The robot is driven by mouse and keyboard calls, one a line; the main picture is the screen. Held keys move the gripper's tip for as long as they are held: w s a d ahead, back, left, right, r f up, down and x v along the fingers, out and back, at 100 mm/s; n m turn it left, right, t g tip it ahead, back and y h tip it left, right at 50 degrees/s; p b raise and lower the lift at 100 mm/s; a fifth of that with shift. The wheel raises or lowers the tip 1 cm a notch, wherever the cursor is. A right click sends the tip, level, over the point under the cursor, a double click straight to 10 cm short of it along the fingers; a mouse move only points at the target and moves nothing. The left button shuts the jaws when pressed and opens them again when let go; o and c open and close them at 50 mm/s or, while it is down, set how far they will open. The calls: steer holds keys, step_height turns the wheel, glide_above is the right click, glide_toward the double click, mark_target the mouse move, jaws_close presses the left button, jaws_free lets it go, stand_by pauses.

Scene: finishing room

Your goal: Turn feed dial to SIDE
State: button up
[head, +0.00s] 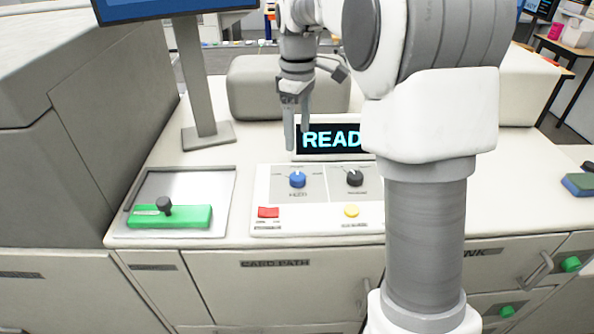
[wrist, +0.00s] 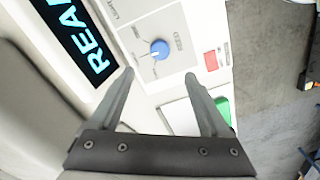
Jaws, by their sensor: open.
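The feed dial is a blue round knob (head: 297,180) on the white control panel (head: 262,198). Small labels surround it, too small to read surely; a larger one below looks like FEED. A pale pointer mark shows on the knob, but I cannot tell which label it points at. My gripper (head: 297,140) is open and empty, pointing down, above and a little behind the dial. In the wrist view the blue knob (wrist: 159,49) lies just beyond and between the two fingertips (wrist: 160,75), apart from both.
A black dial (head: 355,177) sits right of the feed dial. A red button (head: 268,212) and a yellow button (head: 351,210) are in front. A display (head: 325,139) stands behind the panel, partly hidden by my arm. A green slider block (head: 185,217) with a black knob lies left.

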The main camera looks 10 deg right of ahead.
mark_target(297, 176)
step_height(297, 176, down, 12)
steer(key=shift+r, duration=0.1)
steer(key=shift+c, duration=0.2)
jaws_close()
stand_by(0.4)
steer(key=shift+m, duration=0.3)
steer(key=m, duration=0.4)
steer(key=shift+m, duration=2.6)
